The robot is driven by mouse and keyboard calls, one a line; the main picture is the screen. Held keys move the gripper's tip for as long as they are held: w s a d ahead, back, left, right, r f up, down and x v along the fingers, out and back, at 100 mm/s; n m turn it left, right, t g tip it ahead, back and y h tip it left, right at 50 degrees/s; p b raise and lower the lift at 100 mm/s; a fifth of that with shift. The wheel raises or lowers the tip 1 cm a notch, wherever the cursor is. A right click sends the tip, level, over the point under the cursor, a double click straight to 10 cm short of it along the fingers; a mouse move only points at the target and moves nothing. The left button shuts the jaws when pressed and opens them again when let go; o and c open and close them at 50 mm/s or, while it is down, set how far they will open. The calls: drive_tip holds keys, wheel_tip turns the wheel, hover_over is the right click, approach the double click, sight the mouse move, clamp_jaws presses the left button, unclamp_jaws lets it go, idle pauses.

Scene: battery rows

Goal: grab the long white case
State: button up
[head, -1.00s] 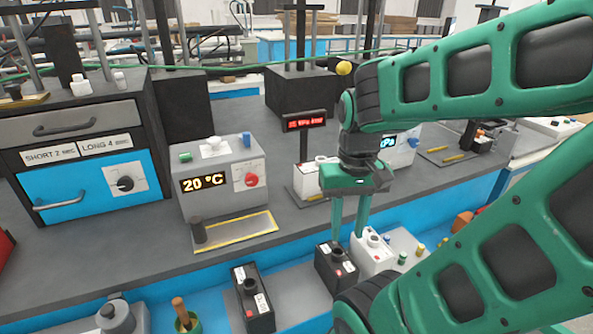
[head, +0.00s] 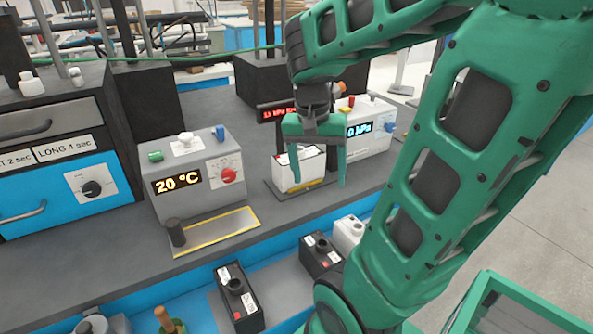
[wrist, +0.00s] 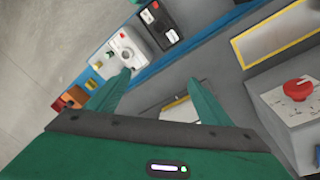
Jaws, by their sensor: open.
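My gripper (head: 319,184) is open, fingers pointing down, over the bench in the head view. A white case (head: 300,172) stands on a dark plate behind and between the fingers, partly hidden by them. I cannot tell if they touch it. In the wrist view, part of a white thing (wrist: 180,110) shows between the fingers near the palm; most is hidden. Another white case (head: 348,232) with a round cap stands on the lower ledge, beside a black case (head: 320,258); this white case also shows in the wrist view (wrist: 127,48), beyond the fingertips (wrist: 160,77).
A grey box reading 20 °C (head: 195,178) stands left of my gripper, with a yellow-edged plate (head: 215,231) in front. A white kPa box (head: 368,128) stands close behind right. Another black case (head: 238,297) is on the lower ledge. Open floor lies right.

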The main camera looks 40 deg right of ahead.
sight(303, 165)
drive_tip(key=w+d+m+h, duration=0.1)
drive_tip(key=w+m, duration=0.2)
drive_tip(key=w, duration=0.2)
drive_tip(key=w+d+m, duration=0.2)
drive_tip(key=w+m, duration=0.1)
drive_tip(key=w, duration=0.2)
drive_tip(key=w+d+m+h, duration=0.1)
drive_tip(key=w+d+m, duration=0.1)
drive_tip(key=w, duration=0.3)
drive_tip(key=shift+w+d+r+m+g+h, duration=0.1)
drive_tip(key=shift+w+r+m+g+h, duration=0.2)
drive_tip(key=shift+m, duration=0.2)
drive_tip(key=x, duration=0.5)
drive_tip(key=shift+d+f, duration=0.2)
drive_tip(key=shift+f, duration=0.05)
drive_tip(key=x, duration=0.4)
drive_tip(key=shift+d+r, duration=0.2)
drive_tip(key=shift+d, duration=0.05)
drive_tip(key=shift+s+d+f, duration=0.1)
drive_tip(key=shift+d+f, duration=0.15)
drive_tip(key=shift+f, duration=0.35)
drive_tip(key=shift+f, duration=0.25)
drive_tip(key=shift+c, duration=0.5)
drive_tip(key=c, duration=1.3)
drive_tip(key=shift+r, duration=0.1)
